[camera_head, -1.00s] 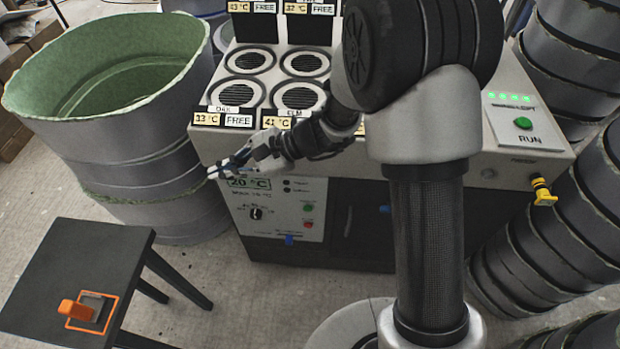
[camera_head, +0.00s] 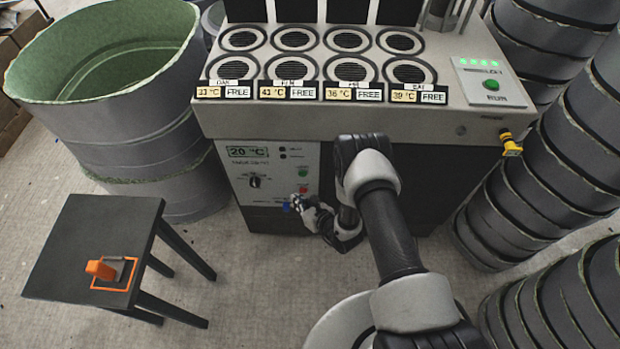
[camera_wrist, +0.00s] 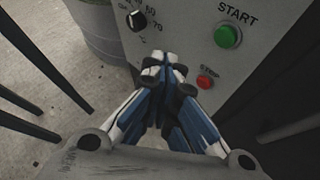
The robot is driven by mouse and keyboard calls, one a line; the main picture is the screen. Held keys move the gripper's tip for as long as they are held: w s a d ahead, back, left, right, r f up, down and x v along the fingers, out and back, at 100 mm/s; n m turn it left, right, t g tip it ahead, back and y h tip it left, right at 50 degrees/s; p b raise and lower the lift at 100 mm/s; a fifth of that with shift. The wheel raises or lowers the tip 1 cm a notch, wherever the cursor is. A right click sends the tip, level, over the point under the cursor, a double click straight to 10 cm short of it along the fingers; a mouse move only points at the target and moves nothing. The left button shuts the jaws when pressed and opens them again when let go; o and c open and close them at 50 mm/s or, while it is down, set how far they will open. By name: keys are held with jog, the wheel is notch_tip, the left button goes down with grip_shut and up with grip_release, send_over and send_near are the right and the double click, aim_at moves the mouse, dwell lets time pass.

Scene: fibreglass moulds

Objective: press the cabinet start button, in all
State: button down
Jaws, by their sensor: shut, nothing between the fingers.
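The cabinet (camera_head: 300,160) has a light front panel with a "20 °C" display (camera_head: 248,152), a black dial (camera_head: 255,181) and two buttons. The green start button (camera_wrist: 228,36) is labelled START in the wrist view; in the head view the green button (camera_head: 303,171) sits above the red one. The red stop button (camera_wrist: 205,82) is below it. My gripper (camera_head: 292,203) is shut and empty, low in front of the panel. In the wrist view its fingertips (camera_wrist: 165,65) lie left of the stop button and below-left of the start button. I cannot tell whether the fingertips touch the panel.
A green RUN button (camera_head: 491,85) is on the cabinet's top right. A black stool (camera_head: 90,240) with an orange-handled item (camera_head: 103,269) stands at the left. Large grey moulds (camera_head: 120,120) stand behind it; stacked moulds (camera_head: 550,150) crowd the right. Floor between stool and cabinet is clear.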

aim_at(303, 174)
jog(key=shift+s+d+f+m+h, duration=0.2)
jog(key=shift+s+d+f, duration=0.15)
jog(key=shift+d+f, duration=0.15)
jog(key=shift+s+d+f+m+h, duration=0.2)
jog(key=shift+s+d+f, duration=0.15)
jog(key=shift+f, duration=0.25)
jog(key=w+b, duration=0.4)
jog(key=w, duration=0.5)
jog(key=shift+d, duration=0.2)
dwell(0.7)
jog(key=shift+w+b, duration=0.35)
jog(key=shift+b, duration=0.2)
